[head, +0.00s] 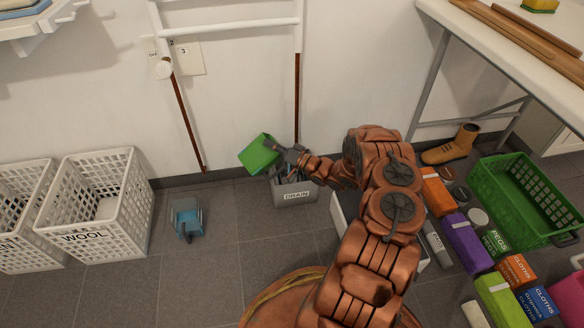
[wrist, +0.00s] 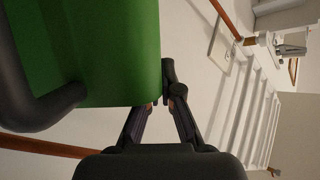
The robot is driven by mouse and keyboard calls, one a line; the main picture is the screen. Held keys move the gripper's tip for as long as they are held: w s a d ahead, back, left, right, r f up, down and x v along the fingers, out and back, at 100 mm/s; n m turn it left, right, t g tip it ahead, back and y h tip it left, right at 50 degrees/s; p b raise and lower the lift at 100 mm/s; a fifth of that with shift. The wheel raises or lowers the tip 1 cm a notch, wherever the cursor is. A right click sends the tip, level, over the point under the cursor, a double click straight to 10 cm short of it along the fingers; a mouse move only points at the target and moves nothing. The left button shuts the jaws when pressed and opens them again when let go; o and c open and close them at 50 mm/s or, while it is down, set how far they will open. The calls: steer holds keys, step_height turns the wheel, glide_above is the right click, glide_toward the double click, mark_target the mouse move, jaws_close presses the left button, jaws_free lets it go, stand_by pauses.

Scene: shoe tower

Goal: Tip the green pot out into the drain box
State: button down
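The green pot (head: 259,153) is in the air by the back wall in the head view, tilted, just above and left of the grey box labelled DRAIN (head: 296,195). My gripper (head: 284,150) is at the pot's right side. In the wrist view the pot (wrist: 110,50) fills the upper left, and my gripper's fingers (wrist: 160,98) come together at its edge. The gripper looks shut on the pot's rim. The drain box stands on the floor, and my arm hides part of it. The pot's inside is not visible.
A blue container (head: 187,217) stands on the floor to the left, beyond it a white WOOL basket (head: 97,205). A brown boot (head: 451,146), a green crate (head: 525,200) and several labelled boxes crowd the right. Pipes (head: 297,100) run down the wall behind.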

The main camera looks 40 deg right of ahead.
steer(key=shift+s+d+f+m+t, duration=0.2)
steer(key=shift+d+m+t, duration=0.5)
steer(key=shift+m, duration=0.2)
steer(key=shift+s+d+f+m+t+b, duration=0.15)
steer(key=shift+d+f+m+t+b, duration=0.35)
steer(key=shift+d+m+b, duration=0.35)
stand_by(0.4)
